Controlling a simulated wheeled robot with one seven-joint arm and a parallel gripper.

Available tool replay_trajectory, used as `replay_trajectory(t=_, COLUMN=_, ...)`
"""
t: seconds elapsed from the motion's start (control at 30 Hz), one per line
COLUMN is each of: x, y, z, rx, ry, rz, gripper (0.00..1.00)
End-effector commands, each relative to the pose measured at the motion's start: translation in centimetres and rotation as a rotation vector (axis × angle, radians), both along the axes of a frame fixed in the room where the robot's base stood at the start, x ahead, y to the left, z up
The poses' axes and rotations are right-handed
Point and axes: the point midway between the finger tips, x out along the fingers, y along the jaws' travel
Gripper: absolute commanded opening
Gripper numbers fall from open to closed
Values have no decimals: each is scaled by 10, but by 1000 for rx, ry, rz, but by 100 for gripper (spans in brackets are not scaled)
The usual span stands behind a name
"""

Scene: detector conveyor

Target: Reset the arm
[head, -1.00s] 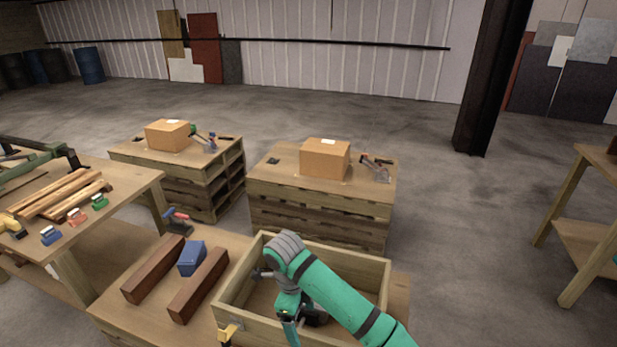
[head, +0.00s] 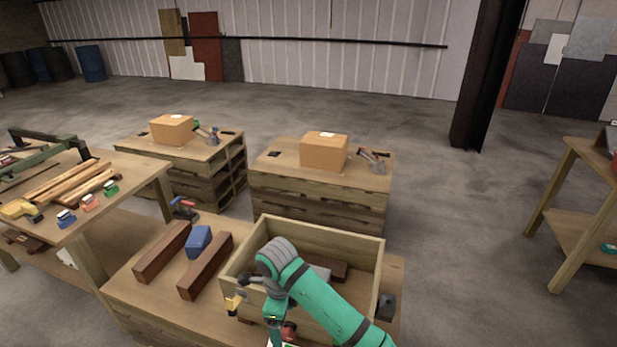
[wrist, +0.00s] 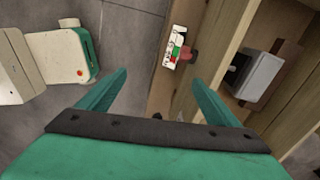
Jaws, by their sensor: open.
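My gripper (wrist: 158,85) is open in the wrist view, its two green fingers spread with nothing between them. It points down near the outer wall of the wooden crate, above the strip of table edge and grey floor. In the head view my green arm crosses the front of the wooden crate (head: 322,232), and the fingers are hidden or too small to make out there. Inside the crate lies a grey block (wrist: 258,76), beside a dark brown piece.
A small white device with red and green parts (wrist: 176,48) sits at the table edge beside the crate. Two brown beams (head: 205,265) and a blue block (head: 198,241) lie left of the crate. Pallets with cardboard boxes (head: 324,151) stand behind.

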Motion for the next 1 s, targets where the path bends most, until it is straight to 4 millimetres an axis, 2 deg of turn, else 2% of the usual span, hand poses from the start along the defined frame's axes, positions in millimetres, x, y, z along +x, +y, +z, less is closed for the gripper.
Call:
replay_trajectory(t=0.27, x=-4, y=68, z=-12, rx=184, ry=-76, rz=142, gripper=85)
replay_trajectory(t=0.37, x=-7, y=101, z=-14, rx=277, ry=-127, rz=209, gripper=85)
replay_trajectory(t=0.5, x=-12, y=155, z=-13, rx=432, ry=-240, rz=314, gripper=85)
replay_trajectory(t=0.7, x=-21, y=214, z=-2, rx=610, ry=-441, rz=422, gripper=85)
replay_trajectory(t=0.83, x=-26, y=238, z=5, rx=683, ry=-583, rz=463, gripper=85)
replay_trajectory(t=1.0, x=-35, y=252, z=11, rx=722, ry=-770, rz=487, gripper=85)
